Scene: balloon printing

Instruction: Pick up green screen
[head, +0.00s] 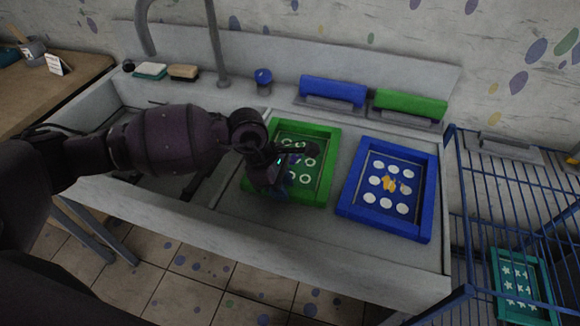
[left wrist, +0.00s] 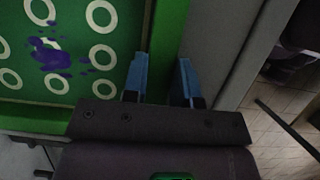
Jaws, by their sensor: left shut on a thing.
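The green screen (head: 318,172), a green frame around a grey-green panel with white rings, lies flat in the sink basin. My left gripper (head: 282,185) is at its front left part and covers some of the frame and panel. In the left wrist view the green screen (left wrist: 75,80) fills the left side, with purple paint smears among its rings. The blue fingers of my left gripper (left wrist: 160,80) stand on both sides of one green frame bar and are shut on it. My right gripper is not in view.
A blue screen (head: 430,205) with white dots and a yellow smear lies just right. Blue (head: 333,91) and green (head: 410,104) squeegees rest on the back ledge. A blue wire rack (head: 470,200) with a teal screen (head: 522,285) stands right. A tap (head: 215,50) rises behind.

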